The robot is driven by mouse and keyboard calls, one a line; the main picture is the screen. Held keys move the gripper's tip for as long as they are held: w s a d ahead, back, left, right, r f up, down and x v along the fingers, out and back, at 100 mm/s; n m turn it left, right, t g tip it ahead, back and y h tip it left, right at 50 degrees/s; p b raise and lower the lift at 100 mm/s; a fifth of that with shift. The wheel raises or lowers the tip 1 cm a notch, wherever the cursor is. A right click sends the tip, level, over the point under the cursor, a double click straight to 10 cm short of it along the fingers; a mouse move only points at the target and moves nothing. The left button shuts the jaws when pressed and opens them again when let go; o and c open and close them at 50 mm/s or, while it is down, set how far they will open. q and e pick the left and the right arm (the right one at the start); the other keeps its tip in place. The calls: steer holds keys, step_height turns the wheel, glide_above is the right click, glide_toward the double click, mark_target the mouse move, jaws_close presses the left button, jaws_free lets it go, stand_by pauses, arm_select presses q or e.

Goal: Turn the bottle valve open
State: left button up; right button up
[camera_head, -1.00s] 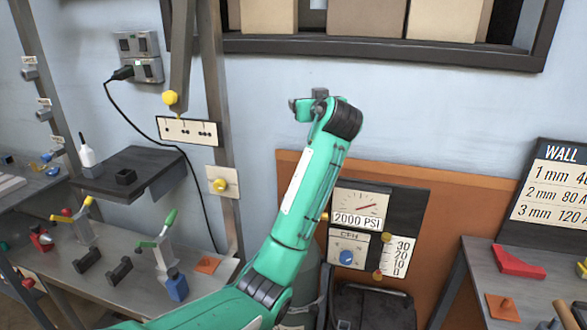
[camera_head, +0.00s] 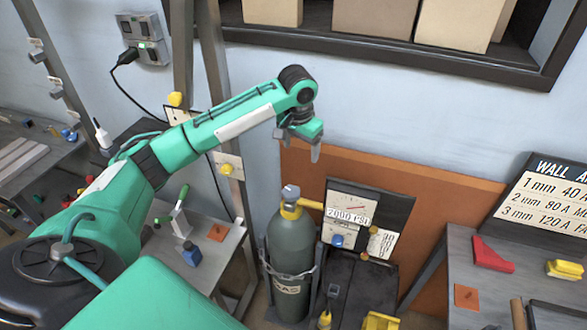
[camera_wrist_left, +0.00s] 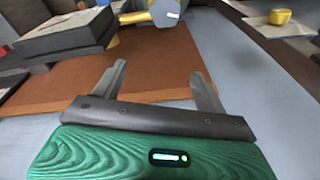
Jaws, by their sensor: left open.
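The dark green gas bottle (camera_head: 290,250) stands upright in a chained holder at the lower middle of the head view. Its grey valve knob (camera_head: 290,193) sits on top above a yellow fitting. My left gripper (camera_head: 316,155) hangs above and a little right of the valve, apart from it, with its fingers pointing down. In the left wrist view the gripper (camera_wrist_left: 163,78) is open and empty. What looks like the knob (camera_wrist_left: 165,12) shows at the top of that view, beyond the fingers. My right gripper is out of view.
The gauge panel (camera_head: 365,220) stands right of the bottle, against an orange board (camera_head: 440,215). A left bench (camera_head: 170,245) carries a green-handled clamp (camera_head: 180,220) and a blue block. A right bench (camera_head: 455,250) carries coloured parts.

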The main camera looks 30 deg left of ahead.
mark_target(291, 191)
arm_select(q)
steer(key=shift+g, duration=0.9)
steer(key=s+f+p, duration=0.1)
steer(key=f, duration=0.3)
steer(key=s+f+p, duration=0.1)
steer(key=f, duration=0.4)
steer(key=s+a+f+p, duration=0.1)
steer(key=f, duration=0.4)
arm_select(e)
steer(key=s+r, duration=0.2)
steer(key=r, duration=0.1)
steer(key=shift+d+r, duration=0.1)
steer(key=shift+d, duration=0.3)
arm_select(q)
steer(key=shift+r+p, duration=0.1)
steer(key=shift+p, duration=0.2)
steer(key=c, duration=1)
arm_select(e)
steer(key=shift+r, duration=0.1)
